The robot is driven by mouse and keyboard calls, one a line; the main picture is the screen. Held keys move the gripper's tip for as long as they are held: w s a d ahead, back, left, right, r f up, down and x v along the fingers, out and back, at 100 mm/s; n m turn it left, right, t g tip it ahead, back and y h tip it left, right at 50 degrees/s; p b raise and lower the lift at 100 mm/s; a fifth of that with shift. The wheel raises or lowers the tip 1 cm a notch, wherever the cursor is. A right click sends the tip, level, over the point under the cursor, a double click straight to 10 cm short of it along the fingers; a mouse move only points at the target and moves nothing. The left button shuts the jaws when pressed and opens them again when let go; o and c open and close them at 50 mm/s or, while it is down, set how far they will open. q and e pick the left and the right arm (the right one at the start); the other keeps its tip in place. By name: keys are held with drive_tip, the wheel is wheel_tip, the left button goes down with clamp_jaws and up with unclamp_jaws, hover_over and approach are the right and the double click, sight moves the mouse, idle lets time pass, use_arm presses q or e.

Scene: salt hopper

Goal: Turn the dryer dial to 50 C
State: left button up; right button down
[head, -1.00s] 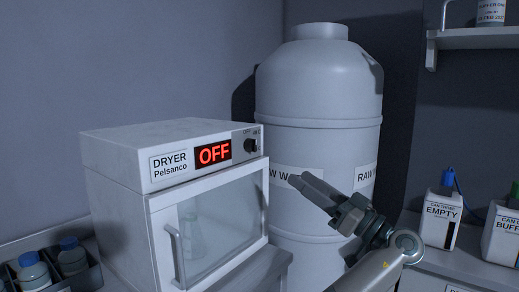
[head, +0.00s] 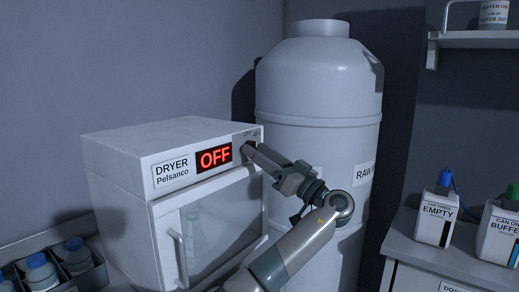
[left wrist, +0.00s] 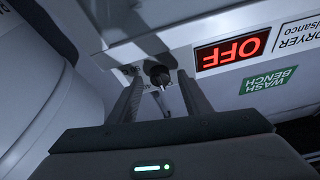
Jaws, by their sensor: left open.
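The white dryer (head: 130,150) stands at the left, with its red display (head: 214,158) reading OFF. Its dark dial (left wrist: 160,76) shows in the left wrist view, to the side of the display. In the head view my left gripper (head: 250,148) covers the dial. The left gripper is open, and in the left wrist view its two fingers (left wrist: 158,95) point at the dial, one to each side of it. I cannot tell whether they touch it. My right gripper is not in view.
A large white raw water tank (head: 318,85) stands right behind my arm. A rack of bottles (head: 85,268) is at lower left. White cans labelled EMPTY (head: 437,212) and BUFFER (head: 500,232) stand on the right counter, below a shelf (head: 475,40).

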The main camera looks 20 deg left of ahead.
use_arm(q)
drive_tip(key=shift+w+a+r, duration=0.1)
drive_tip(key=shift+a, duration=0.05)
drive_tip(key=c, duration=1)
drive_tip(key=shift+c, duration=0.2)
